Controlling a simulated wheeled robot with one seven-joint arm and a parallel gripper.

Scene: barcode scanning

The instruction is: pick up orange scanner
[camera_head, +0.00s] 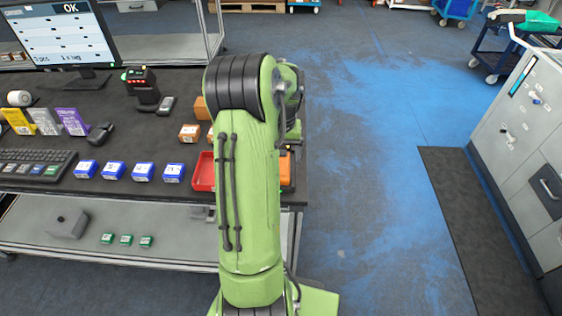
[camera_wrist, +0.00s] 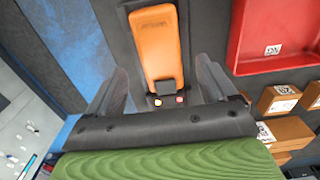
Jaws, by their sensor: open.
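The orange scanner (camera_wrist: 155,42) lies on the dark table top at the top middle of the wrist view, with its dark end and two small lights, red and yellow, toward me. My gripper (camera_wrist: 160,68) is open, with one dark finger on each side of the scanner's near end. The fingers look apart from it, and I cannot tell how far they are above the table. In the head view, a bit of orange (camera_head: 287,168) shows at the table's right edge, mostly hidden behind my green arm. My fingers are hidden there.
A red tray (camera_wrist: 243,66) stands right of the scanner, with brown boxes (camera_wrist: 284,99) below it. In the head view, several blue-white boxes (camera_head: 143,172), a keyboard (camera_head: 35,166), a monitor (camera_head: 66,35) and a black-and-red device (camera_head: 143,90) occupy the table. Blue floor (camera_head: 370,120) lies right.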

